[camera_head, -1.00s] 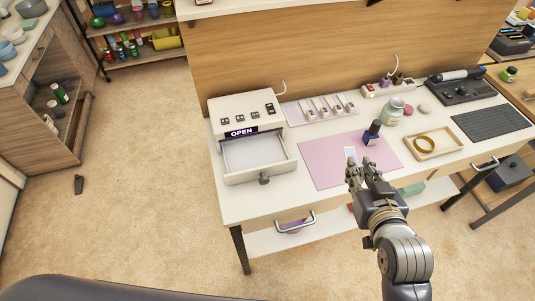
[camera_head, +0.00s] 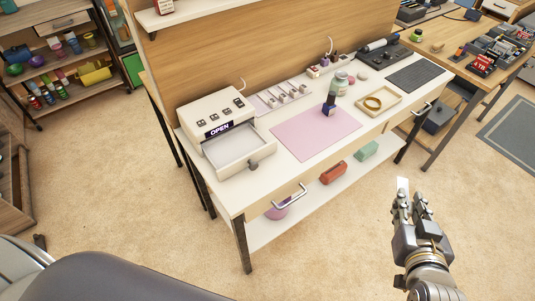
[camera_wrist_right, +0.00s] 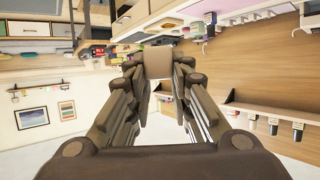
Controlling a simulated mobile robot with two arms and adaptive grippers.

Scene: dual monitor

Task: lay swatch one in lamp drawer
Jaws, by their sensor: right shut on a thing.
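The lamp (camera_head: 212,112) is a white box on the desk at left in the head view, with an "OPEN" label. Its drawer (camera_head: 238,150) is pulled out and looks empty. My right gripper (camera_head: 411,200) is at the lower right, in front of the desk and well away from the drawer. It is shut on a small pale swatch (camera_head: 402,186), which sticks up from the fingertips. In the right wrist view, the swatch (camera_wrist_right: 158,62) shows flat between the fingers. Whether it is swatch one cannot be read. My left gripper is out of view.
On the desk, a pink mat (camera_head: 300,136) lies right of the drawer with a dark blue bottle (camera_head: 329,105) at its edge. A rack of small items (camera_head: 283,96) stands behind. A wooden tray (camera_head: 378,103) holds a gold ring. A desk handle (camera_head: 289,198) juts from the front edge.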

